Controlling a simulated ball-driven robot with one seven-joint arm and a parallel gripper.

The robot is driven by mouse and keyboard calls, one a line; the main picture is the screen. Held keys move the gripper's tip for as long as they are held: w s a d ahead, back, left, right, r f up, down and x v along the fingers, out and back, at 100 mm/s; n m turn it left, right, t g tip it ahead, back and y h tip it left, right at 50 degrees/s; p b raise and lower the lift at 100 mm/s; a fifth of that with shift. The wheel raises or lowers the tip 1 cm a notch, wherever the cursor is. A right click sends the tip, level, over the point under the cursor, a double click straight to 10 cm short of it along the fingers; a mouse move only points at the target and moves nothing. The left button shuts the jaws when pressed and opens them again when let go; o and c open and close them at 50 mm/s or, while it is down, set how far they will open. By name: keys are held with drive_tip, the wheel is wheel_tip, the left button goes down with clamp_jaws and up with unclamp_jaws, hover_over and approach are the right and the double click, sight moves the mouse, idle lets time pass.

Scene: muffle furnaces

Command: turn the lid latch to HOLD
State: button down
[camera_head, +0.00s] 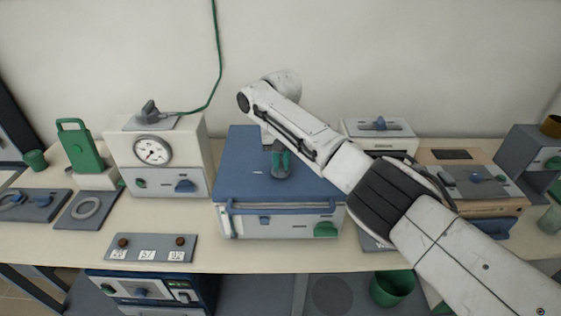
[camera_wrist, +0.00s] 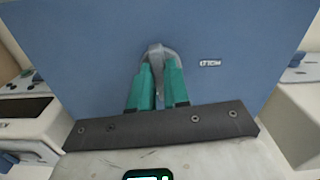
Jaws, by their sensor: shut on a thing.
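The blue lid (camera_head: 245,165) tops a white box in the middle of the bench in the head view. The latch (camera_head: 281,173) is a small grey part on that lid. In the wrist view the latch (camera_wrist: 157,54) shows as a grey piece between the green fingers, against the blue lid (camera_wrist: 95,50). My gripper (camera_head: 281,158) reaches down from above, and its fingers (camera_wrist: 158,78) are shut on the latch. A small white label (camera_wrist: 210,63) lies right of the latch in the wrist view; its lettering is not clear. The fingers hide part of the latch.
A white unit with a dial (camera_head: 152,151) stands left of the box, with a green cable above it. A tan unit (camera_head: 470,190) and a white unit (camera_head: 380,130) stand to the right. A grey panel with knobs (camera_head: 150,247) lies at the front left.

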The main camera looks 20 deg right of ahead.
sight(282, 164)
drive_tip(key=n, duration=0.4)
drive_tip(key=n+b, duration=0.1)
drive_tip(key=n, duration=0.3)
drive_tip(key=shift+d, duration=0.15)
drive_tip(key=n, duration=0.4)
drive_tip(key=shift+w+d+b, duration=0.1)
drive_tip(key=shift+w+b, duration=0.05)
drive_tip(key=shift+b, duration=0.25)
drive_tip(key=shift+r+n+b, duration=0.1)
drive_tip(key=shift+n+b, duration=0.2)
drive_tip(key=shift+n, duration=1.9)
drive_tip(key=shift+w, duration=0.1)
drive_tip(key=c, duration=1.1)
unclamp_jaws()
wheel_tip(282, 164, up, 11)
drive_tip(key=b, duration=0.1)
drive_tip(key=shift+b, duration=0.4)
drive_tip(key=shift+f, duration=0.25)
